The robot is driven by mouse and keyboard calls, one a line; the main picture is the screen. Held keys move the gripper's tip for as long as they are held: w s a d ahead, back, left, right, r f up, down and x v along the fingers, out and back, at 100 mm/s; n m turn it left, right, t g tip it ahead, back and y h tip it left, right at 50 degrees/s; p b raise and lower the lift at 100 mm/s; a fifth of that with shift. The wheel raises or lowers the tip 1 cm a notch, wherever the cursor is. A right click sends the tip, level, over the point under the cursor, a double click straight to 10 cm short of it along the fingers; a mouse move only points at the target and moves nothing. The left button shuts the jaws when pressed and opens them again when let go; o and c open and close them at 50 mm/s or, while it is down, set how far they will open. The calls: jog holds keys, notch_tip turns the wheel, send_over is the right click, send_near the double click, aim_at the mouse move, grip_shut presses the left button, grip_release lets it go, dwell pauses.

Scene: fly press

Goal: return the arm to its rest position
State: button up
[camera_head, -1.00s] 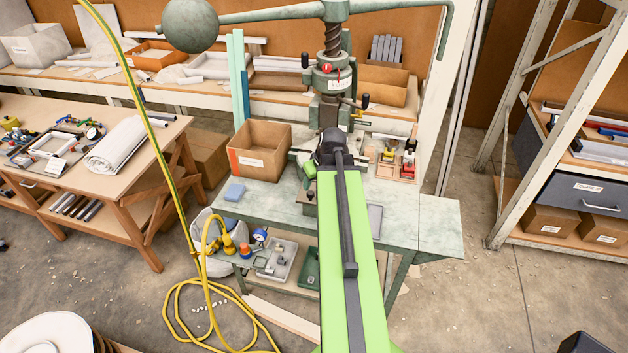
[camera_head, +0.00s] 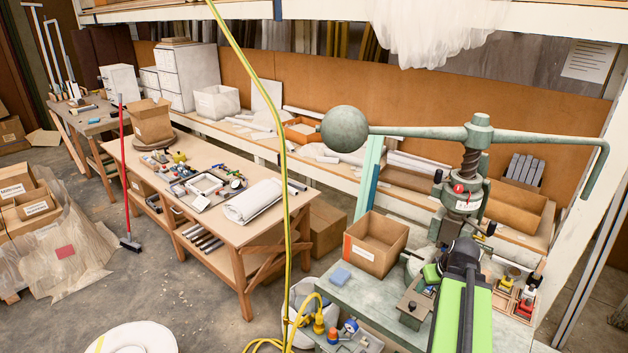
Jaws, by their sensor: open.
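My lime-green arm comes up from the lower right of the head view, over the press bench (camera_head: 375,292). Its black joint is in front of the fly press (camera_head: 462,195). My gripper (camera_head: 427,287) shows only in small part, to the left of that joint and low over the bench, close to a brown block with a dark plate (camera_head: 413,303). The jaws are open, and I see nothing held in them. My arm hides much of the gripper and the press's lower part. The press's lever with its ball weight (camera_head: 346,128) stretches across above.
A yellow hose (camera_head: 288,210) hangs in front. Floor left of the wooden table (camera_head: 240,240) is partly clear.

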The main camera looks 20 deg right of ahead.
jog(key=w+a+f+n+y+b, duration=0.15)
jog(key=w+a+f+b, duration=0.3)
jog(key=a, duration=0.55)
jog(key=w+a+f+n+b, duration=0.3)
jog(key=w+a+f+b, duration=0.15)
jog(key=a, duration=0.65)
jog(key=s+a+f+m+g+b, duration=0.1)
jog(key=s+a+f+g+b, duration=0.1)
jog(key=a, duration=0.6)
jog(key=s+a+f+m+g+b, duration=0.1)
jog(key=s+a+f+g+b, duration=0.1)
jog(key=a, duration=0.6)
notch_tip(320, 180, down, 2)
jog(key=shift+s+f+h, duration=0.25)
jog(key=shift+s+h, duration=0.1)
jog(key=shift+s, duration=0.45)
